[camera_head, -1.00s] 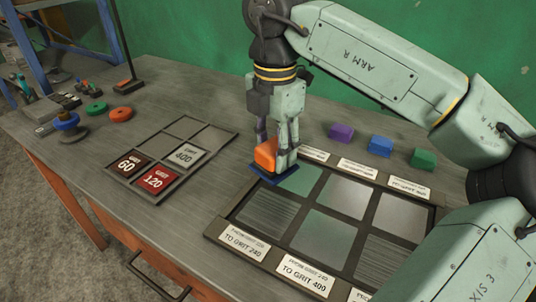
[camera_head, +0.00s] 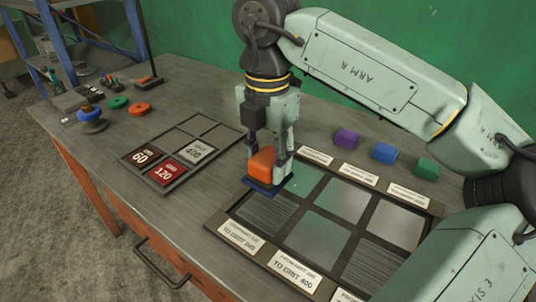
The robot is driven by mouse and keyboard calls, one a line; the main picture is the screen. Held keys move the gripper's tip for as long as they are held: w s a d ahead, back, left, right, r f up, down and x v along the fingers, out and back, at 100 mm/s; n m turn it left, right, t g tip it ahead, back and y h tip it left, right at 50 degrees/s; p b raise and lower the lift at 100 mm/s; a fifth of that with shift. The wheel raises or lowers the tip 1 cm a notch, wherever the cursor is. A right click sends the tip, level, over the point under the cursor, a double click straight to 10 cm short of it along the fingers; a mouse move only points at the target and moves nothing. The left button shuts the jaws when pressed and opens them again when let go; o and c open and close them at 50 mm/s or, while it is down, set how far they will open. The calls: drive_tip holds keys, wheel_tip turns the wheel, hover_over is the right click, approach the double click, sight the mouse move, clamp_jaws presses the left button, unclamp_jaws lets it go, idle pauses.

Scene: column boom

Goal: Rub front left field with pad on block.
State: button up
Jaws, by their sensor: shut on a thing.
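My gripper (camera_head: 268,150) is shut on an orange block (camera_head: 262,164) and points straight down. A dark blue pad (camera_head: 262,187) is under the block. The pad shows at the upper edge of the front left field (camera_head: 264,215), a grey plate with brushed lines, and partly in front of the greenish back left field (camera_head: 308,182). I cannot tell whether the pad touches the surface. The fields sit in a dark frame (camera_head: 224,217), in two rows. A label reading "TO GRIT 240" (camera_head: 242,236) lies in front of the front left field.
A smaller tray (camera_head: 128,160) at left holds grit plates marked 60, 120 and 400 or 420. Purple (camera_head: 347,138), blue (camera_head: 383,152) and green (camera_head: 426,167) blocks stand behind the frame. Discs and a blue knob (camera_head: 88,112) lie at far left. Bare bench separates the tray and frame.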

wheel_tip(320, 180, down, 8)
drive_tip(key=b, duration=0.4)
drive_tip(key=shift+r, duration=0.2)
drive_tip(key=shift+f+b, duration=0.75)
drive_tip(key=shift+b, duration=0.35)
idle(0.3)
drive_tip(key=shift+w+a+r, duration=0.1)
drive_tip(key=shift+w+a, duration=0.5)
drive_tip(key=shift+a, duration=0.2)
drive_tip(key=shift+s+d+b, duration=0.35)
drive_tip(key=shift+s+d, duration=0.25)
drive_tip(key=shift+d, duration=0.2)
drive_tip(key=shift+s+d+b, duration=0.3)
drive_tip(key=shift+s+d, duration=0.3)
drive_tip(key=shift+d, duration=0.15)
drive_tip(key=shift+f, duration=0.2)
